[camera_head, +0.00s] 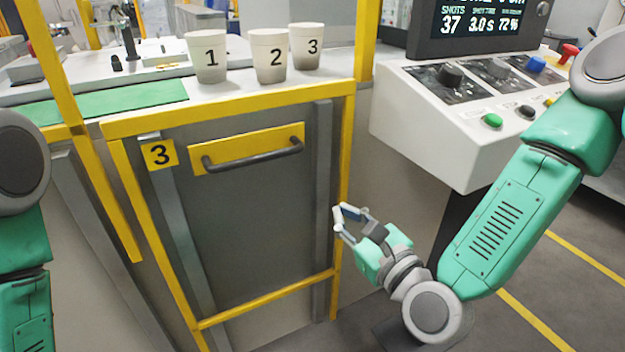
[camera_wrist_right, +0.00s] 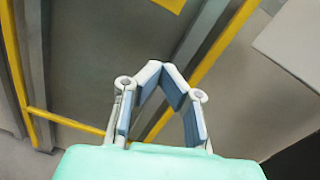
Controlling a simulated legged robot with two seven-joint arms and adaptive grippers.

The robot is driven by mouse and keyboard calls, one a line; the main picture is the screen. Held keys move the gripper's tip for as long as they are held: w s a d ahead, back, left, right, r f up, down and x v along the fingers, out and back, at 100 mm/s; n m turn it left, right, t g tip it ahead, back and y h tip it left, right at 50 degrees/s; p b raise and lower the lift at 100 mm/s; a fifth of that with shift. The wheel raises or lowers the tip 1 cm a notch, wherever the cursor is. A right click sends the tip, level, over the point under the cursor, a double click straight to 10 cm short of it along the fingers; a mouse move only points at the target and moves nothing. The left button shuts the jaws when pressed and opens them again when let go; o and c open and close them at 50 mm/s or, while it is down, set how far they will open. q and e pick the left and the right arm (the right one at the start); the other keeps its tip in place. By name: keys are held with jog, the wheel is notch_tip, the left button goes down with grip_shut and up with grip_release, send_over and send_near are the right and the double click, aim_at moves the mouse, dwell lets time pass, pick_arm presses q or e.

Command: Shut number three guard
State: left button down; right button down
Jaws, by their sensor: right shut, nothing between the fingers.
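The number three guard is a dark grey panel (camera_head: 265,225) in a yellow frame, below the worktop in the head view. A yellow tag with a black 3 (camera_head: 159,154) is at its upper left. A dark bar handle (camera_head: 252,157) on a yellow plate crosses its upper part. My right gripper (camera_head: 343,217) is in front of the guard's right post, lower than the handle and to its right. It is shut and empty, its fingertips meeting in the right wrist view (camera_wrist_right: 161,70), with the grey panel (camera_wrist_right: 100,55) behind. My left gripper is out of view.
Cups marked 1 (camera_head: 208,57), 2 (camera_head: 270,57) and 3 (camera_head: 306,47) stand on the worktop above the guard. A control console (camera_head: 455,125) with buttons and a display stands at right, close to my right arm. Open floor lies at lower right.

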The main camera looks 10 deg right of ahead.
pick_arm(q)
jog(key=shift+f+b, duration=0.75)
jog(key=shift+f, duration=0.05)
pick_arm(e)
jog(key=w+a+r, duration=0.4)
jog(key=w, duration=0.6)
jog(key=shift+a+r+m, duration=0.15)
jog(key=shift+r+m, duration=0.15)
jog(key=shift+r, duration=0.05)
jog(key=shift+r, duration=0.1)
